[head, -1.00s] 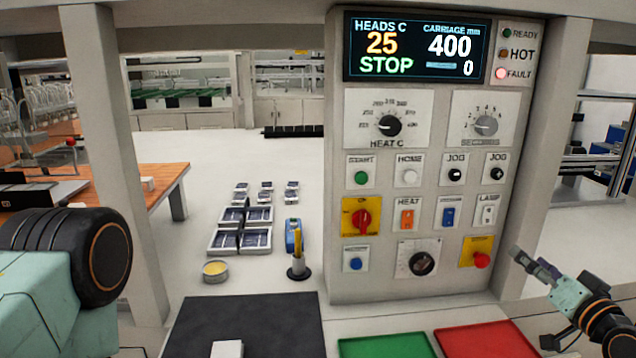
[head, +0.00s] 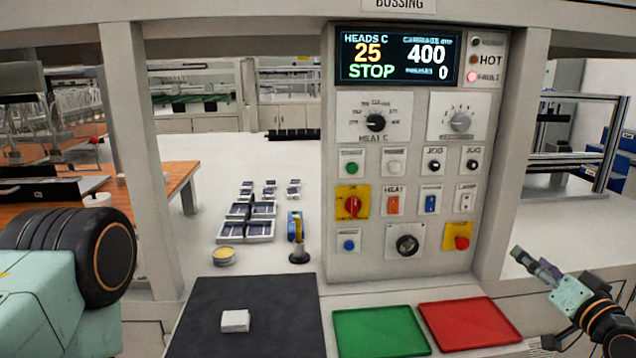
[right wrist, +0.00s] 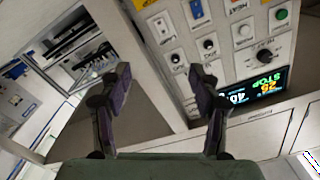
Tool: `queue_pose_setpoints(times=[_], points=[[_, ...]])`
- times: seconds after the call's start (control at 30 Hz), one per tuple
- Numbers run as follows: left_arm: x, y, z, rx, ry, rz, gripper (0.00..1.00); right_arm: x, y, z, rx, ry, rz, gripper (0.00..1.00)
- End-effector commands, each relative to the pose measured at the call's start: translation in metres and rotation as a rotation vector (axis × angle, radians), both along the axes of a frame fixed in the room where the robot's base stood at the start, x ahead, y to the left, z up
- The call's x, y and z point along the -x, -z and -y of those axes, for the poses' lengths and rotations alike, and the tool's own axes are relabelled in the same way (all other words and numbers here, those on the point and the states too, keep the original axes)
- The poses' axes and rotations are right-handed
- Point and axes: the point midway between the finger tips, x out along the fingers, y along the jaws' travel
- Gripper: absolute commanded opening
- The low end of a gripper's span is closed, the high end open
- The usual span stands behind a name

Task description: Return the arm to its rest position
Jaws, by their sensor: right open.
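My right gripper (head: 535,262) is at the right of the head view, in front of the bench edge, to the right of the control panel (head: 408,170). It is empty and touches nothing. In the right wrist view its two fingers (right wrist: 162,92) stand wide apart, with the panel and a post beyond them. The panel's display (head: 398,57) reads 25, STOP and 400, and the fault lamp is lit red. A teal and black link of my left arm fills the lower left of the head view. My left gripper is not seen.
A black mat (head: 262,335) with a small white block (head: 235,321) lies at the front. A green tray (head: 380,332) and a red tray (head: 468,323) lie to its right. Solar cells (head: 246,231), a yellow-topped tin (head: 224,256) and a small stand (head: 299,250) are behind.

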Motion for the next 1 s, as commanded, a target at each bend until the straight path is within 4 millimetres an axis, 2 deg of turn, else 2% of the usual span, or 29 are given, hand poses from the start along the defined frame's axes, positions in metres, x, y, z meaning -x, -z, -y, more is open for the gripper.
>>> queue_pose_setpoints(times=[0.13, 0.27, 0.47, 0.57, 0.67, 0.77, 0.87, 1.0], points=[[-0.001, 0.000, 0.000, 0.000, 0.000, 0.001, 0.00, 0.004, 0.020, -0.001, -0.020, 0.035, -0.084, 0.63], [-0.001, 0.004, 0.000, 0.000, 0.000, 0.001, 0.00, 0.011, 0.045, -0.021, -0.044, 0.037, -0.190, 0.63], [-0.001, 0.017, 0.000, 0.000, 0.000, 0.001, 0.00, 0.032, 0.103, -0.058, -0.045, 0.015, -0.372, 0.63], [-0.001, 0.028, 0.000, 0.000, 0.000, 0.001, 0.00, 0.052, 0.143, -0.081, -0.032, -0.004, -0.489, 0.63], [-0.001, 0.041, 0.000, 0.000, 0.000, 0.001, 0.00, 0.082, 0.190, -0.105, -0.008, -0.028, -0.629, 0.63], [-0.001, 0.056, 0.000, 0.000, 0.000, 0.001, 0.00, 0.120, 0.240, -0.129, 0.027, -0.054, -0.780, 0.63], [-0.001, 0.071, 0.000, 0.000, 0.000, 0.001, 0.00, 0.165, 0.287, -0.148, 0.070, -0.078, -0.929, 0.63], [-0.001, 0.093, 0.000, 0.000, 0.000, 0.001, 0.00, 0.234, 0.346, -0.168, 0.145, -0.115, -1.132, 0.63]])
